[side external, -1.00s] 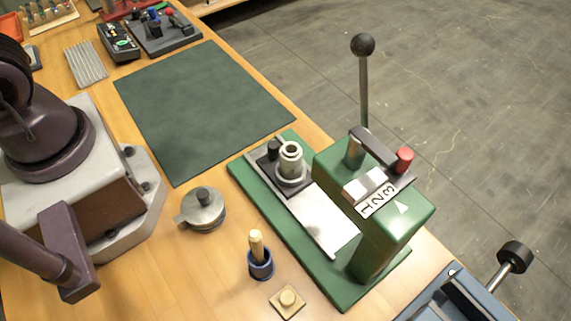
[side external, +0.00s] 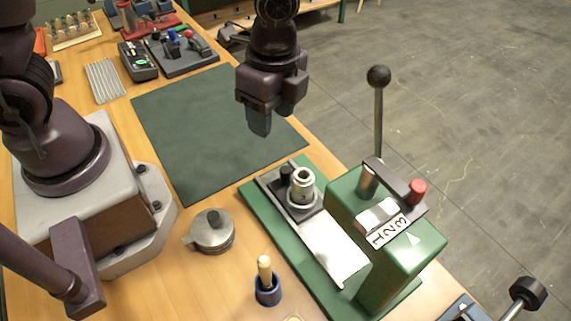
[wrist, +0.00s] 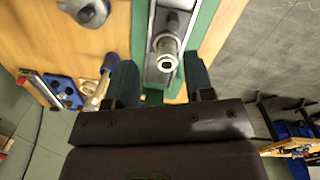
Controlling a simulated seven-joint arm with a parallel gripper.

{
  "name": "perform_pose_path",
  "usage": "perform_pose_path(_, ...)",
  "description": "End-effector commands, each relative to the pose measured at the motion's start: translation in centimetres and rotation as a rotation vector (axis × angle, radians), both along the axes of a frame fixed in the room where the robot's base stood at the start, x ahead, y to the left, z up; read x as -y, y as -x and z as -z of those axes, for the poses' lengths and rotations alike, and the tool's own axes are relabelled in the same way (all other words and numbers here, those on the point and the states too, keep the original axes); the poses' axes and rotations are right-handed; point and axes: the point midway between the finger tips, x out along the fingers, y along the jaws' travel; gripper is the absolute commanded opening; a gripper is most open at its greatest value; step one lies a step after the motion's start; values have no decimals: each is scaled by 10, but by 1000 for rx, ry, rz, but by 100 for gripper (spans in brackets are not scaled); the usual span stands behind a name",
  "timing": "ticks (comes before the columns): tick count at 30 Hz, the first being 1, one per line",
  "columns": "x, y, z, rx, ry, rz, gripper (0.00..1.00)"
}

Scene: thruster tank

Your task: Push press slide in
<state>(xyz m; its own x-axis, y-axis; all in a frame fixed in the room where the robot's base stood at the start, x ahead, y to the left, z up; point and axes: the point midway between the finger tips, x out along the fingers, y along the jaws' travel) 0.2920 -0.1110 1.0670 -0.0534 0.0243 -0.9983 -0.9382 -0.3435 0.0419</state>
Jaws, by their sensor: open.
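The green press (side external: 405,245) stands on the bench with its lever up and a red knob on its head. Its slide (side external: 335,250) is a bright metal plate on the green base. At the slide's outer end, a dark block carries a hollow metal cylinder (side external: 302,186) and a black knob (side external: 286,173). My gripper (side external: 262,122) is open and empty, pointing down above the dark green mat, behind and left of the slide's outer end. In the wrist view, the cylinder (wrist: 167,55) appears between my open fingers (wrist: 162,82), beyond their tips. The knob is not clear there.
A lidded metal pot (side external: 211,230) and a blue cup with a wooden-handled tool (side external: 267,280) stand left of the press. The dark green mat (side external: 195,135) is bare. The press lever (side external: 379,110) rises high at the right.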

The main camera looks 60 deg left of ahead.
Motion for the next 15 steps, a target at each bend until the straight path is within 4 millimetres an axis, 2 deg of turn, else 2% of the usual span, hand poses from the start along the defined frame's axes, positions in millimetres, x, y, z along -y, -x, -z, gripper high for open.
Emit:
perform_pose_path(2,8,-8,6,6,18,134,48)
perform_pose_path(6,12,-17,1,46,31,290,48)
perform_pose_path(11,12,-18,6,48,33,354,48)
perform_pose_path(15,12,-17,23,43,33,355,48)
